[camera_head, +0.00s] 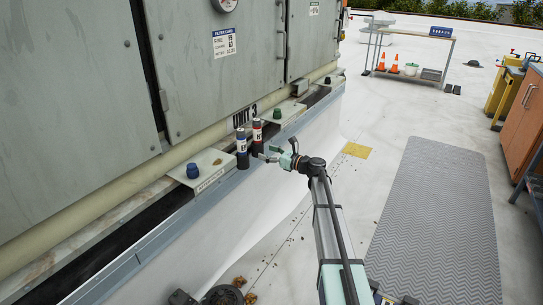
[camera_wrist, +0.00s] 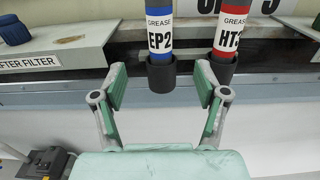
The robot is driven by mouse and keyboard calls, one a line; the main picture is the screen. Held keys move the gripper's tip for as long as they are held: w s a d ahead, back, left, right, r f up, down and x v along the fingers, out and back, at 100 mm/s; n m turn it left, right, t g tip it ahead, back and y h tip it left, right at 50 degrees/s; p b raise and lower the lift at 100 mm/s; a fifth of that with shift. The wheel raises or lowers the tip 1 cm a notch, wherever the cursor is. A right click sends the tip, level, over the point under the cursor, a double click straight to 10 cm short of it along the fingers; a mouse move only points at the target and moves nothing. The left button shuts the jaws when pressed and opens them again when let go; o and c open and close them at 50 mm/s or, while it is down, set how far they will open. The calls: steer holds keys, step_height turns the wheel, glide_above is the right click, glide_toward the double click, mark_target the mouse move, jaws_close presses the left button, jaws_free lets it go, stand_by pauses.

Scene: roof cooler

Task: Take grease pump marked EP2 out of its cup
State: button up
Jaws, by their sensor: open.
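The grease pump marked EP2 (camera_wrist: 159,38) is a blue tube with a white label, upright in a dark cup (camera_wrist: 162,75) in the wrist view. In the head view the blue pump (camera_head: 241,143) stands at the ledge of the grey unit. A red grease pump marked HT3 (camera_wrist: 231,30) stands in its own dark cup (camera_wrist: 222,68) just to the right. My gripper (camera_wrist: 161,85) is open and empty, its fingers on either side of the EP2 cup in the picture. The right finger overlaps the HT3 cup in the picture. Whether any finger touches a cup I cannot tell.
A plate marked "after filter" (camera_wrist: 60,50) with a blue knob (camera_head: 193,170) lies left of the cups. A green knob (camera_head: 277,113) is farther along the ledge. Cabinet doors (camera_head: 220,60) rise behind. The grey mat (camera_head: 435,220) on the right is clear.

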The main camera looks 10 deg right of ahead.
mark_target(245, 146)
steer(key=x, duration=1.4)
steer(key=shift+w+a+f, duration=0.1)
steer(key=shift+w, duration=0.05)
